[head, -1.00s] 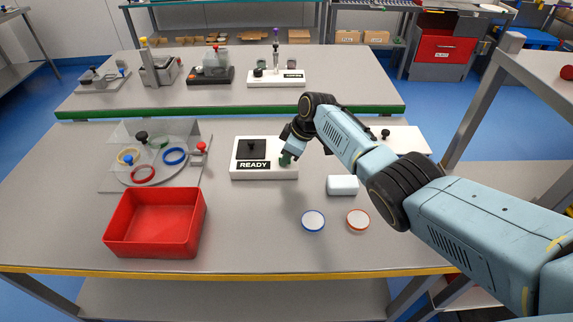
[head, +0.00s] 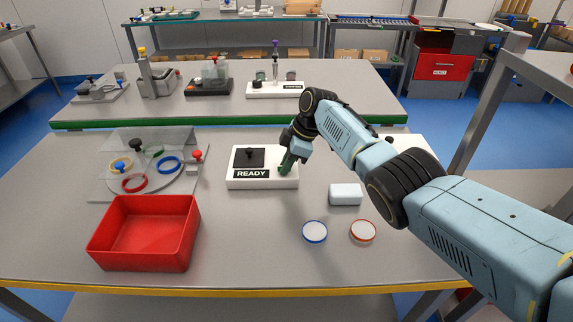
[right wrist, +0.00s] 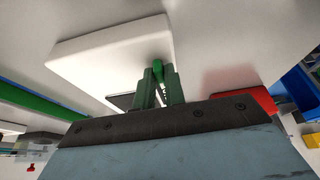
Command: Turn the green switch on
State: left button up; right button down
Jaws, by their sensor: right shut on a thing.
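The white box (head: 236,182) marked READY stands on the near table, with a black square plate and knob at its left. The green switch (right wrist: 156,68) is a small lever on the box's right part, largely covered by my gripper in the head view. My right gripper (head: 287,164) comes down over the box's right end. In the right wrist view its green fingers (right wrist: 160,86) are closed around the green lever. The lever's exact tilt is hard to tell. My left gripper is not in view.
A red tub (head: 145,238) stands at the front left. Behind it is a clear-shielded stand (head: 180,188) with coloured rings. A white block (head: 345,194), a blue-rimmed disc (head: 315,231) and a red-rimmed disc (head: 363,231) lie right of the box. The front middle is clear.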

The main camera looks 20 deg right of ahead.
jog(key=c, duration=1.5)
grip_release()
jog(key=p+v, duration=0.1)
jog(key=v, duration=1.2)
jog(key=shift+r+p, duration=0.2)
jog(key=shift+p, duration=0.2)
